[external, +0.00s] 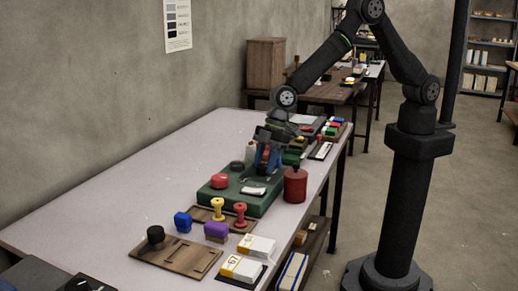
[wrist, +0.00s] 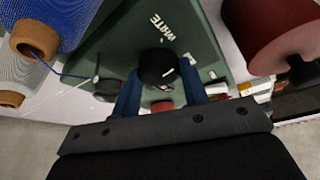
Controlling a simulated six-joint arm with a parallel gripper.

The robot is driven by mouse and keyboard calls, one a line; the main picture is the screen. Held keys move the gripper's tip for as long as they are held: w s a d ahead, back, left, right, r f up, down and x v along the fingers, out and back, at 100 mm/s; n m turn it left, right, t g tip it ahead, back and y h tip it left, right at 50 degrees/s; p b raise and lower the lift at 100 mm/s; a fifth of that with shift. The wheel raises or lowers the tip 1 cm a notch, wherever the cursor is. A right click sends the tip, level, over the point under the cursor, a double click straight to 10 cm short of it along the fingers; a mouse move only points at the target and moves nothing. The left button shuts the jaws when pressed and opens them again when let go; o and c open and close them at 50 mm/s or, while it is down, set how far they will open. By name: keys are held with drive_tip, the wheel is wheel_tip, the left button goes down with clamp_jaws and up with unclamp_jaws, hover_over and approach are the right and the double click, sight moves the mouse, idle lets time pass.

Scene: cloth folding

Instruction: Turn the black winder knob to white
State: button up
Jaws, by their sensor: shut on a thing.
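The black winder knob (wrist: 157,66) sits on a green box (wrist: 108,52) between my blue fingertips in the wrist view. My gripper (wrist: 158,92) is shut on the knob, one finger on each side. A small pale mark shows on the knob's right side, but I cannot tell where it points. The white lettering "WHITE" (wrist: 158,24) is on the box above the knob in that view. In the external view my gripper (external: 268,158) reaches down onto the green box (external: 222,200), and its fingers hide the knob.
In the wrist view a blue spool (wrist: 62,18) is at upper left and a red one (wrist: 285,25) at upper right. In the external view a red can (external: 295,186) stands beside the box. Stamps (external: 217,231) and boards crowd the table's near end. The table's left side (external: 100,210) is clear.

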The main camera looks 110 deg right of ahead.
drive_tip(key=n+y, duration=0.1)
drive_tip(key=n, duration=0.2)
drive_tip(key=n+g+y, duration=0.1)
drive_tip(key=n, duration=0.2)
drive_tip(key=shift+w+d+n+g, duration=0.1)
drive_tip(key=shift+d+n+g, duration=0.05)
drive_tip(key=shift+n+g, duration=0.2)
idle(0.5)
drive_tip(key=o, duration=1)
drive_tip(key=v, duration=1.7)
drive_tip(key=shift+r, duration=0.2)
drive_tip(key=shift+f, duration=0.1)
drive_tip(key=x, duration=1.7)
drive_tip(key=shift+f, duration=0.1)
